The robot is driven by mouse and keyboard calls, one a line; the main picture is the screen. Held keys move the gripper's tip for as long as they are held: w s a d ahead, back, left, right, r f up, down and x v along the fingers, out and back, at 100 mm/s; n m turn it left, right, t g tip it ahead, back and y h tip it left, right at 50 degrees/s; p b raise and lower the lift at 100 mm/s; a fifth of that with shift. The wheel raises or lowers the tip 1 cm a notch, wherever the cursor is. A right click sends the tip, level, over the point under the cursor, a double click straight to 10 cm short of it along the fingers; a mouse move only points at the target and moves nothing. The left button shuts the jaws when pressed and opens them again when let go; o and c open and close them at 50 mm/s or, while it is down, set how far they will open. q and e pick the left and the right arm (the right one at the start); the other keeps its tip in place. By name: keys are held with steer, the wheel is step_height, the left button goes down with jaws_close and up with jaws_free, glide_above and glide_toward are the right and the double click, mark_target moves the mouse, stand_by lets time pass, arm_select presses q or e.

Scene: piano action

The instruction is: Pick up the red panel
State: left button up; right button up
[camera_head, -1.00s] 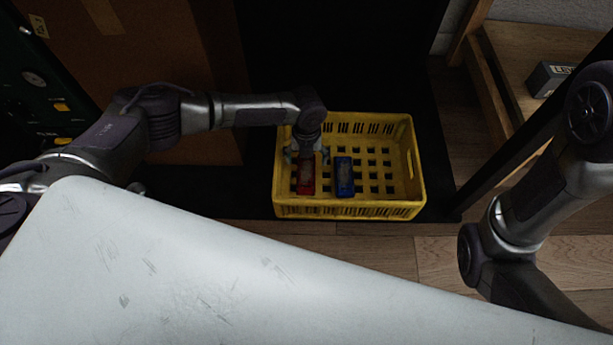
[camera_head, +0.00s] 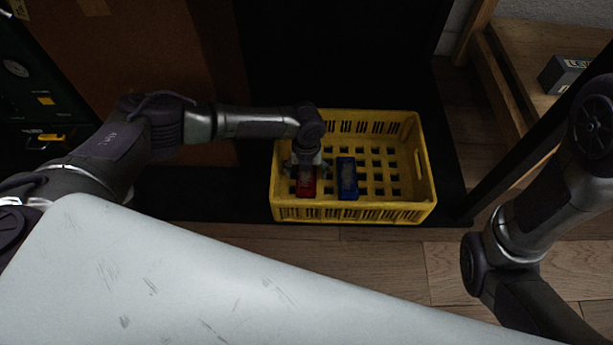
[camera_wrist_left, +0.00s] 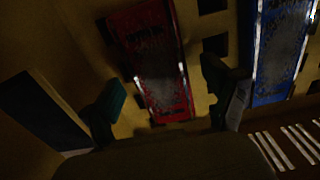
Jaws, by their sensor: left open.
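The red panel (camera_head: 307,186) lies in the left part of the yellow crate (camera_head: 408,209), with a worn grey middle. In the left wrist view the red panel (camera_wrist_left: 152,60) stands between the two fingertips of my left gripper (camera_wrist_left: 170,105). My left gripper (camera_head: 306,172) is open, down inside the crate over the red panel, with one finger on each side of it. I cannot tell whether the fingers touch it. My gripper hides the panel's far end in the head view. My right gripper is not in view.
A blue panel (camera_head: 347,180) lies in the crate just right of the red one, close to the right finger; it also shows in the wrist view (camera_wrist_left: 283,45). Crate walls surround the gripper. A pale worn surface (camera_head: 180,280) fills the foreground. A wooden shelf (camera_head: 530,60) stands at right.

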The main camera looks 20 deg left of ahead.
arm_select(q)
steer(key=c, duration=1.4)
